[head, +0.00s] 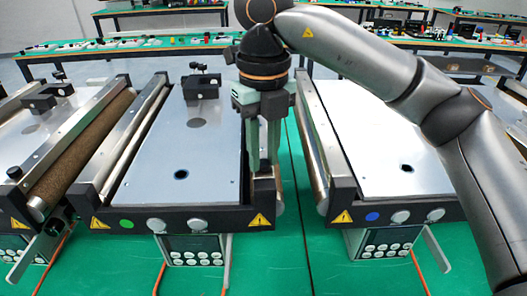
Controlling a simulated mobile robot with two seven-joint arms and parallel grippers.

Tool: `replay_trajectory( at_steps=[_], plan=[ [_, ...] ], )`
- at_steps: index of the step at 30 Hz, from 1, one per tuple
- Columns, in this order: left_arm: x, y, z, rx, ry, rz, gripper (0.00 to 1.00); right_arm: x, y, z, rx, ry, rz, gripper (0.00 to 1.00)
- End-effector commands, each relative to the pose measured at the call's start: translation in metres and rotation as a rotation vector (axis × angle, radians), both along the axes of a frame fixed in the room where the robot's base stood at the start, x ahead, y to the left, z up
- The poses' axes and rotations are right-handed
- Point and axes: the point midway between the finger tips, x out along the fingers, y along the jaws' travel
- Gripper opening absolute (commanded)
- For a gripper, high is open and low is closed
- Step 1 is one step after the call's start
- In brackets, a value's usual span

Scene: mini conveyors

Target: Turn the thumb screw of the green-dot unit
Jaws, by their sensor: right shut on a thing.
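The green-dot unit is a mini conveyor with a grey top plate (185,150) and a green dot (126,224) on its dark front face. My right gripper (263,166) points straight down at the right side of this unit, near its front corner. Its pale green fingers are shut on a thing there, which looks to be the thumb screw. The fingers hide the screw, so its shape and angle cannot be told. My left gripper is out of view.
A blue-dot unit (372,216) stands close on the right, across a narrow green gap. Another conveyor (40,115) is on the left. Control boxes (192,250) with buttons and orange cables hang in front. Benches with small items (150,43) stand behind.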

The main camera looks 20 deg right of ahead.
Motion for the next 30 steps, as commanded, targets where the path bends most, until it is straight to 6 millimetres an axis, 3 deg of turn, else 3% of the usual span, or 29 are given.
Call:
replay_trajectory(
  at_steps=[18, 19, 27, 30],
  plan=[
    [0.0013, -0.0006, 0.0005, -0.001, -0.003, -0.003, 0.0, -0.0003, -0.0001, -0.0009, -0.002, 0.003, -0.045, 0.0],
    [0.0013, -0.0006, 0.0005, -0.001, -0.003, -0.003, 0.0, -0.0003, -0.0001, -0.0009, -0.002, 0.003, -0.045, 0.27],
    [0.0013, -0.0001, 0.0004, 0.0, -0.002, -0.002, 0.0, -0.0002, 0.0, -0.0004, -0.001, 0.001, -0.045, 0.56],
    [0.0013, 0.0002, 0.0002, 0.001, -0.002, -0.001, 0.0, -0.0001, 0.0, -0.0003, 0.0, 0.001, -0.045, 0.56]
  ],
)
